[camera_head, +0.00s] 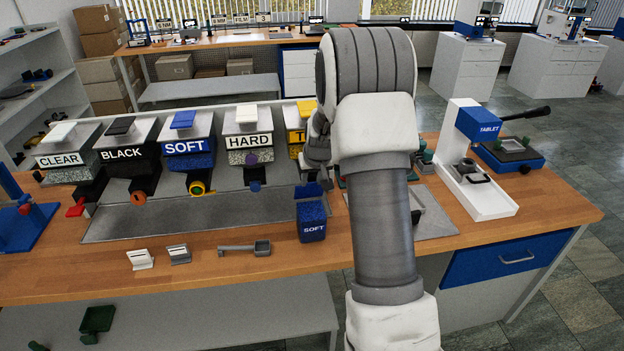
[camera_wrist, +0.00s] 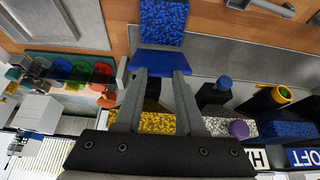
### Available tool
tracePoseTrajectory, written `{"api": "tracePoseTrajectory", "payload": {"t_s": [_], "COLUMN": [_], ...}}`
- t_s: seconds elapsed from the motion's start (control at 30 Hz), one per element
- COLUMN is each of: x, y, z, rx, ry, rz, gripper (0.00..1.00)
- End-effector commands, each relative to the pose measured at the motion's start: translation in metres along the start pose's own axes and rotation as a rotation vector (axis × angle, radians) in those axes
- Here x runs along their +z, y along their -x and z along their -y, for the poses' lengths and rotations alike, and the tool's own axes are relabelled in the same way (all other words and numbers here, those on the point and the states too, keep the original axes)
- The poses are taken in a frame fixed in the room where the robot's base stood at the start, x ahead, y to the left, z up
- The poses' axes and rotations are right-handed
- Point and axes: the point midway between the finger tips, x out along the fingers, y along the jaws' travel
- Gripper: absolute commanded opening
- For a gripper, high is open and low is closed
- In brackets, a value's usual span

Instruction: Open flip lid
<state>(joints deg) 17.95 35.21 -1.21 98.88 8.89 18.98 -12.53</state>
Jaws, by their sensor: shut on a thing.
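A small blue box labelled SOFT (camera_head: 312,231) stands at the front of the bench, left of my arm. Speckled blue filling shows in its open top, also in the wrist view (camera_wrist: 163,22). Its smooth blue flip lid (camera_head: 308,191) is raised at the box's back edge and shows in the wrist view (camera_wrist: 157,60). My gripper (camera_wrist: 158,74) is shut on the lid, with a finger at each side. In the head view my gripper (camera_head: 319,175) is partly hidden by my arm.
Dispensers labelled CLEAR, BLACK, SOFT (camera_head: 187,147), HARD (camera_head: 249,141) and a yellow one (camera_head: 298,123) stand behind. A grey scoop (camera_head: 245,248) and two small holders (camera_head: 140,260) lie to the left. A TABLET press (camera_head: 478,150) stands right.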

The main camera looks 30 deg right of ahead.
Motion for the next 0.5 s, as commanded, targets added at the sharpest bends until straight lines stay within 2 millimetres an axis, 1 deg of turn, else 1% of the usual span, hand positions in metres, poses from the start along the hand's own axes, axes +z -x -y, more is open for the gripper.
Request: {"api": "tracePoseTrajectory", "payload": {"t_s": [0.37, 0.4, 0.47, 0.5], "x": [0.0009, 0.0009, 0.0008, 0.0007], "y": [-0.0004, -0.0004, -0.0004, -0.0004], "z": [0.0003, 0.0003, 0.0003, 0.0003], "rx": [-0.001, -0.001, -0.001, 0.000], "ry": [0.000, 0.000, 0.000, 0.000], "rz": [0.002, 0.002, 0.002, 0.002], "gripper": [0.00, 0.44, 0.55, 0.62]}}
